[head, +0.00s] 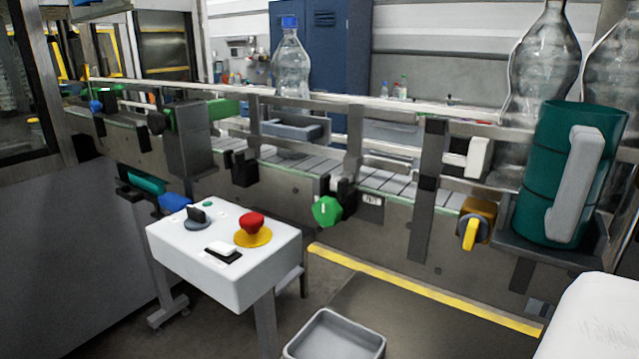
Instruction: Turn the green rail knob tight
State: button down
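The green rail knob (327,211) is in the middle of the head view. It is a faceted knob with a small pale mark near its top, on the front of the conveyor's side. A dark clamp block (346,196) sits right behind it, at the foot of an upright rail post (355,145). Whether the knob is tight or loose cannot be told. Nothing touches it. My gripper is not in view.
A white control box (225,285) with a red button (252,222) stands in front, left of the knob. A grey tray (335,340) lies below. A yellow-handled knob (471,232) and a dark green cylinder (545,165) are at right. Space directly before the knob looks clear.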

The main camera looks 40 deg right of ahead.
aim_at(326, 210)
jog(key=z, duration=1)
